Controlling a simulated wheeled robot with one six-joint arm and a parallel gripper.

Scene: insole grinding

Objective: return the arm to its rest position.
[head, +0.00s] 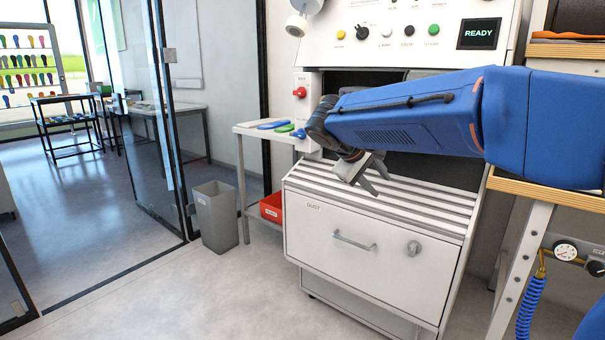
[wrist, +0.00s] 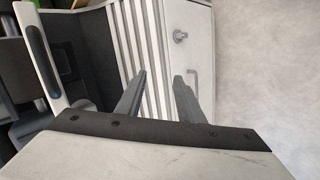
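My blue arm (head: 405,118) reaches in from the right in the head view, across the front of the grinding machine (head: 440,18). My gripper (head: 369,180) hangs over the slatted top of the machine's dust drawer unit. In the wrist view its two grey fingers (wrist: 160,95) stand apart, with only slats and the white drawer front behind them. The gripper is open and empty.
The white dust drawer unit (head: 330,243) has a handle and a knob. A side table (head: 252,133) left of the machine carries blue and green insoles. A red bin (head: 271,207), a grey bin (head: 215,217) and a glass door stand left. A workbench is at right. Front floor is clear.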

